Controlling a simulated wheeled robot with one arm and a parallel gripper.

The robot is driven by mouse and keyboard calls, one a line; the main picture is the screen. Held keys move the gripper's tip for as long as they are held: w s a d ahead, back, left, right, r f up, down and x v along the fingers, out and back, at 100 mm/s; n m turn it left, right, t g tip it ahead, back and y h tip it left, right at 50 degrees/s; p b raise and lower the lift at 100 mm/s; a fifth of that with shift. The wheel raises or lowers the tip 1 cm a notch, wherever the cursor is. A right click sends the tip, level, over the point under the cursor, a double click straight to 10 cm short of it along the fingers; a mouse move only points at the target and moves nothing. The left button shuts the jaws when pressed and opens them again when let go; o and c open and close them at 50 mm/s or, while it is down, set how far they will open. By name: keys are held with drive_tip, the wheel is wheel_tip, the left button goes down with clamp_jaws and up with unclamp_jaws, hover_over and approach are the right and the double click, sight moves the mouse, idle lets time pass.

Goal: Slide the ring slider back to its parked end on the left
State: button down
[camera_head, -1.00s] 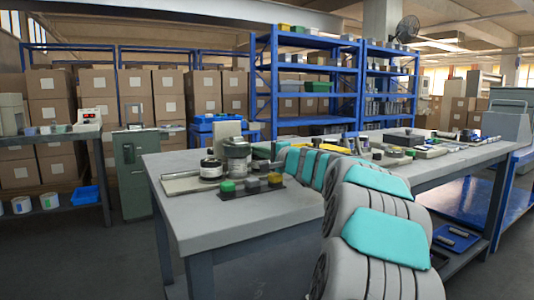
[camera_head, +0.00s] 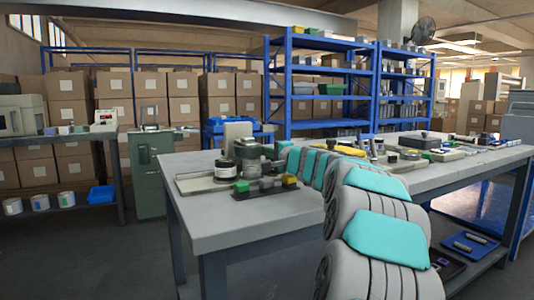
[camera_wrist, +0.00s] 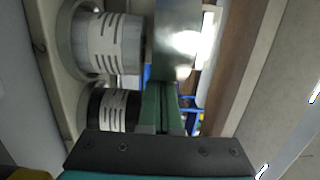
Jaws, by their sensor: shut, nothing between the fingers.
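The wrapper unit (camera_head: 192,183) stands at the near left of the grey table in the head view. It carries a black-and-white roll or jar (camera_head: 226,170) and a taller grey cylinder (camera_head: 246,150). In the wrist view a white cylinder with dark stripes (camera_wrist: 115,42) and a black-and-white one (camera_wrist: 110,110) lie left of the fingers. A shiny grey block (camera_wrist: 175,40) is beyond the fingertips. My gripper (camera_wrist: 161,92) is shut with nothing between its green fingers. I cannot single out the ring slider.
A dark strip (camera_head: 250,196) with green, grey and yellow blocks sits in front of the unit. The table's near left corner is bare. Tools and trays cover the right part. A green cabinet (camera_head: 152,172) stands left of the table, blue shelving behind.

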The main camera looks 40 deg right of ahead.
drive_tip(key=w+a+b, duration=0.1)
drive_tip(key=a, duration=0.4)
drive_tip(key=w+a+b, duration=0.1)
drive_tip(key=a+b, duration=0.1)
drive_tip(key=a, duration=0.3)
drive_tip(key=w+a+b, duration=0.1)
drive_tip(key=a+b, duration=0.1)
drive_tip(key=a, duration=0.3)
drive_tip(key=shift+w+a, duration=0.15)
drive_tip(key=shift+w, duration=0.2)
